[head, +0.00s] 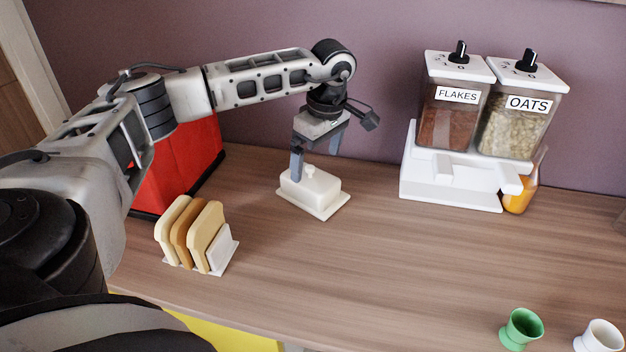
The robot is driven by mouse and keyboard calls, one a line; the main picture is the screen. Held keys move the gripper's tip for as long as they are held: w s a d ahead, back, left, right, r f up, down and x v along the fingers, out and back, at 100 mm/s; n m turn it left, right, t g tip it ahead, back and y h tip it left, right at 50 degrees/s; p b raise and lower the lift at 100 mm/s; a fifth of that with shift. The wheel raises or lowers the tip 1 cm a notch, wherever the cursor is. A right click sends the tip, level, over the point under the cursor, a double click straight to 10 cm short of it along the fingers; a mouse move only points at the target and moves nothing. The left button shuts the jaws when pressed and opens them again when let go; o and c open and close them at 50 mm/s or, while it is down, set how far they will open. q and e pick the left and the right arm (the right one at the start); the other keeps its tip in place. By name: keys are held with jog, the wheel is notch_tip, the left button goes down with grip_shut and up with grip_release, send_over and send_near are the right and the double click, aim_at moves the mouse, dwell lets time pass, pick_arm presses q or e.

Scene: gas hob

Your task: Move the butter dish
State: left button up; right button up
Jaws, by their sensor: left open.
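The white butter dish (311,192) stands on the wooden counter near the middle of the head view. It has a lid with a small knob on top and a flat base plate. My left gripper (314,160) points down right above the lid. Its two fingers are spread apart, one to each side of the knob; the left finger reaches low, near the lid. I cannot tell whether either finger touches the dish. My right gripper is out of view.
A toast rack with bread slices (203,238) stands front left of the dish. A red box (183,165) is behind my left arm. A white cereal dispenser (450,180) stands at the back right. A green egg cup (521,328) and white egg cup (601,336) are front right. The counter's middle right is clear.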

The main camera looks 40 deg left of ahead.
aim_at(314, 177)
pick_arm(q)
jog(key=f, duration=0.5)
jog(key=a+f, duration=0.1)
jog(key=f, duration=0.2)
jog(key=shift+a, duration=0.1)
jog(key=c, duration=1)
